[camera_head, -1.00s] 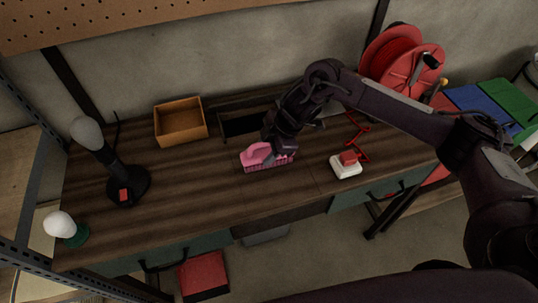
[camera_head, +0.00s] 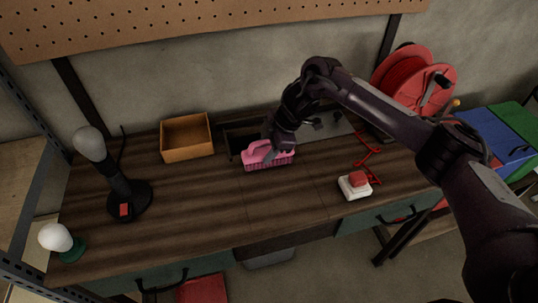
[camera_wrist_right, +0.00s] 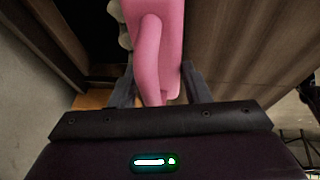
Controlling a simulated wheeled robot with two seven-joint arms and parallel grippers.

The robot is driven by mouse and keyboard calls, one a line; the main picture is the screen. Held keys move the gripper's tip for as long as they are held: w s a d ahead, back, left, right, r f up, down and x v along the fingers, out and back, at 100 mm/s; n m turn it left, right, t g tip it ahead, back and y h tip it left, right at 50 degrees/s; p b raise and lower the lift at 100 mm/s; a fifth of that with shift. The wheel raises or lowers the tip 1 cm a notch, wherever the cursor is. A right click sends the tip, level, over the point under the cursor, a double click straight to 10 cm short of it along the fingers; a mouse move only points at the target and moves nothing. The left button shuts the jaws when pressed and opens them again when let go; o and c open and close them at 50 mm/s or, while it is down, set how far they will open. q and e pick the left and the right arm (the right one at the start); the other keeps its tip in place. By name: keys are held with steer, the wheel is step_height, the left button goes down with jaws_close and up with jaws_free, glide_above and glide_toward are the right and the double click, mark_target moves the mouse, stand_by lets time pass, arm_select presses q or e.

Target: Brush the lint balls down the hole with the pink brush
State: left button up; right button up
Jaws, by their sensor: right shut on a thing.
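The pink brush (camera_head: 268,154) is on the wooden table, bristles down, at the front edge of the dark rectangular hole (camera_head: 236,141). My right gripper (camera_head: 274,148) is shut on the brush's handle. In the right wrist view the pink brush (camera_wrist_right: 150,40) lies between the fingers of my right gripper (camera_wrist_right: 158,88). Pale round lumps, likely lint balls (camera_wrist_right: 124,40), show along the brush's left side, beside the dark hole (camera_wrist_right: 88,30). In the head view the brush and arm hide any lint balls. My left gripper is out of view.
An open orange box (camera_head: 187,153) stands left of the hole. A black lamp (camera_head: 128,198) and a white bulb (camera_head: 56,237) are at the left. A white block with a red button (camera_head: 355,185) and a red cable reel (camera_head: 413,80) are at the right. The table's front middle is clear.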

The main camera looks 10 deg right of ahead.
steer(key=shift+w+f+b, duration=0.15)
steer(key=shift+w+b, duration=1.45)
steer(key=shift+w, duration=0.8)
steer(key=shift+w+b, duration=0.8)
steer(key=shift+w, duration=0.25)
steer(key=s+r+p, duration=0.1)
steer(key=p, duration=0.1)
steer(key=s+r+p, duration=0.1)
steer(key=r+p, duration=0.1)
steer(key=p, duration=0.1)
steer(key=r+p, duration=0.2)
steer(key=shift+s+r, duration=0.1)
steer(key=shift+s, duration=0.3)
steer(key=s+r+p, duration=0.1)
steer(key=p, duration=0.1)
steer(key=s+r+p, duration=0.1)
steer(key=r+p, duration=0.1)
steer(key=p, duration=0.1)
steer(key=shift+s+r, duration=0.1)
steer(key=shift+c, duration=0.2)
